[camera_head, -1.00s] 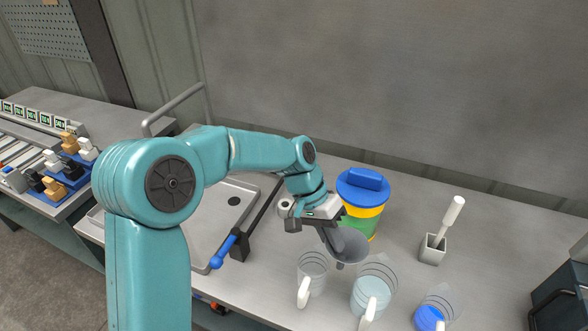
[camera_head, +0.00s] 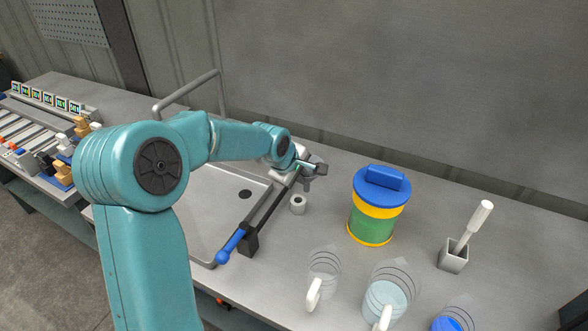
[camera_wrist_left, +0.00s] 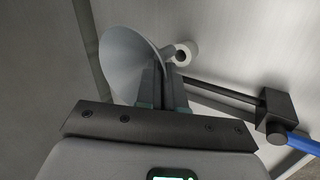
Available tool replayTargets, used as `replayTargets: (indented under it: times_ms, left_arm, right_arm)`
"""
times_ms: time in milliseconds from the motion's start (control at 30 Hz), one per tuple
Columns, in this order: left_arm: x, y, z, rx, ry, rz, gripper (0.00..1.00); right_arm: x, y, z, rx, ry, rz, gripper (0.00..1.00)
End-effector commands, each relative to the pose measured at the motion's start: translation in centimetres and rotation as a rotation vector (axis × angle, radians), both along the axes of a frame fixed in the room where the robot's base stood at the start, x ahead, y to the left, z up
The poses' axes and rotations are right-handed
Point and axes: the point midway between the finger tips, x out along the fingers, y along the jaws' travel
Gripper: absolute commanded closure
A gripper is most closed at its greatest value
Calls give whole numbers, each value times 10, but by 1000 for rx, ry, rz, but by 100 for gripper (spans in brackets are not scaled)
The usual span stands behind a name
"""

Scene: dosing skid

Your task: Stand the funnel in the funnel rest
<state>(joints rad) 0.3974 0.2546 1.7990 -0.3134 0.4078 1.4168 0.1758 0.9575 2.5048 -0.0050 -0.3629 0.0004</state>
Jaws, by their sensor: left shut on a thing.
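My left gripper (camera_head: 310,176) is shut on the grey funnel (camera_wrist_left: 128,62), whose wide cone shows in the left wrist view just beyond the fingers. In the head view the funnel is mostly hidden by the gripper and wrist. A small pale ring-shaped holder (camera_head: 298,204), which looks like the funnel rest, stands on the bench just below the gripper in the picture. It also shows in the left wrist view (camera_wrist_left: 185,53), right beside the funnel and apart from the fingers. My right gripper is not in view.
A dark bar with a blue handle (camera_head: 231,243) runs along the sink (camera_head: 196,236) edge. A blue-lidded yellow and green container (camera_head: 378,207) stands right of the gripper. Clear jugs (camera_head: 384,297) stand in front. A brush holder (camera_head: 453,256) is at right.

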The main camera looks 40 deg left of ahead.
Motion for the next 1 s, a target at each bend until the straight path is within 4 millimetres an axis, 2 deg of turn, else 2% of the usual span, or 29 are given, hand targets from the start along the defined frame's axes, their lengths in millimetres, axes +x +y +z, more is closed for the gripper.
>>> replayTargets:
  times_ms: [100,300,733,1000]
  left_arm:
    - [3,13,2,2,-3,94,100]
    - [6,26,6,3,-6,192,100]
    - [7,28,6,1,-5,209,100]
    - [7,27,5,5,-3,214,100]
  right_arm:
    - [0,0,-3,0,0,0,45]
    - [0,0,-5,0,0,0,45]
    - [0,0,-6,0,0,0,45]
    - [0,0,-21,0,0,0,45]
